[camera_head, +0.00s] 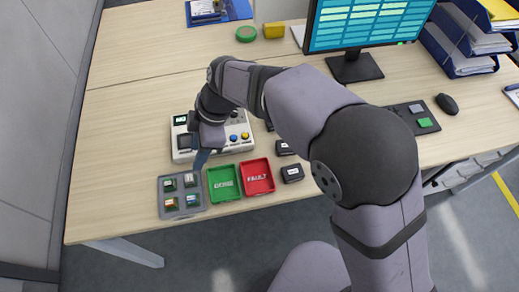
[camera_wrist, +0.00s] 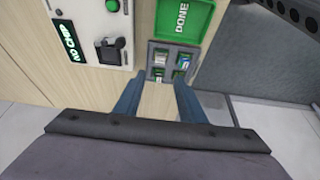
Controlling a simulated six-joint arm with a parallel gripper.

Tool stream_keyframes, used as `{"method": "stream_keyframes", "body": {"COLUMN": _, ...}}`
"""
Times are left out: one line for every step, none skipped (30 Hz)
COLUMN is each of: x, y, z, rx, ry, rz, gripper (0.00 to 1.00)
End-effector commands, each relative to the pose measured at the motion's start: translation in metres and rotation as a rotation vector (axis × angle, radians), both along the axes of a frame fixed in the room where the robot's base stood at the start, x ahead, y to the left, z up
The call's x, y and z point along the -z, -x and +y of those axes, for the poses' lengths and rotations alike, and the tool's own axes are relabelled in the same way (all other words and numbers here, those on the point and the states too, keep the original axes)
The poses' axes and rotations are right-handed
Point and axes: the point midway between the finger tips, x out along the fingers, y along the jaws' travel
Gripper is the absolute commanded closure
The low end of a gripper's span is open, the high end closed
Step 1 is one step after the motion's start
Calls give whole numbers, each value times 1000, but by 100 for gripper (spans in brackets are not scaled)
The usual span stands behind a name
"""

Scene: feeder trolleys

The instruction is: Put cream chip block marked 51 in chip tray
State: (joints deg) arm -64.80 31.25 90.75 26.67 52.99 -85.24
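The grey chip tray (camera_head: 181,193) sits near the table's front left edge, with several small chip blocks in its compartments. It also shows beyond my fingers in the wrist view (camera_wrist: 170,66). The blocks are too small for me to read a mark, so I cannot tell which, if any, is the cream block marked 51. My gripper (camera_head: 201,160) is above the table between the white test device and the chip tray. In the wrist view its two fingers (camera_wrist: 157,100) stand apart, with only bare wood between them.
A green DONE tray (camera_head: 223,183) and red FAULT tray (camera_head: 257,177) stand right of the chip tray. Black blocks (camera_head: 292,173) lie at right. The table's left part is clear.

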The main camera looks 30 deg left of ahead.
Motion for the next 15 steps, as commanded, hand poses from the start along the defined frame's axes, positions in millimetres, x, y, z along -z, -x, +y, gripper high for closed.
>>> {"method": "stream_keyframes", "body": {"x": 0, "y": -4, "z": -3, "rx": 15, "ry": 4, "rz": 0, "gripper": 63}}
{"method": "stream_keyframes", "body": {"x": 0, "y": -8, "z": -6, "rx": 31, "ry": 9, "rz": 0, "gripper": 63}}
{"method": "stream_keyframes", "body": {"x": 0, "y": -14, "z": -11, "rx": 60, "ry": 16, "rz": 1, "gripper": 63}}
{"method": "stream_keyframes", "body": {"x": -1, "y": -22, "z": -17, "rx": 91, "ry": 24, "rz": 2, "gripper": 63}}
{"method": "stream_keyframes", "body": {"x": -1, "y": -30, "z": -24, "rx": 128, "ry": 34, "rz": 2, "gripper": 63}}
{"method": "stream_keyframes", "body": {"x": -1, "y": -43, "z": -36, "rx": 190, "ry": 51, "rz": 4, "gripper": 63}}
{"method": "stream_keyframes", "body": {"x": -1, "y": -54, "z": -47, "rx": 246, "ry": 64, "rz": 5, "gripper": 63}}
{"method": "stream_keyframes", "body": {"x": -1, "y": -66, "z": -60, "rx": 309, "ry": 82, "rz": 8, "gripper": 63}}
{"method": "stream_keyframes", "body": {"x": -1, "y": -82, "z": -81, "rx": 404, "ry": 106, "rz": 13, "gripper": 63}}
{"method": "stream_keyframes", "body": {"x": -1, "y": -95, "z": -98, "rx": 483, "ry": 126, "rz": 16, "gripper": 63}}
{"method": "stream_keyframes", "body": {"x": -1, "y": -107, "z": -117, "rx": 566, "ry": 146, "rz": 20, "gripper": 63}}
{"method": "stream_keyframes", "body": {"x": 0, "y": -122, "z": -145, "rx": 687, "ry": 175, "rz": 28, "gripper": 63}}
{"method": "stream_keyframes", "body": {"x": 1, "y": -132, "z": -167, "rx": 780, "ry": 197, "rz": 34, "gripper": 63}}
{"method": "stream_keyframes", "body": {"x": 2, "y": -140, "z": -190, "rx": 876, "ry": 217, "rz": 40, "gripper": 63}}
{"method": "stream_keyframes", "body": {"x": 3, "y": -149, "z": -221, "rx": 1006, "ry": 245, "rz": 49, "gripper": 63}}
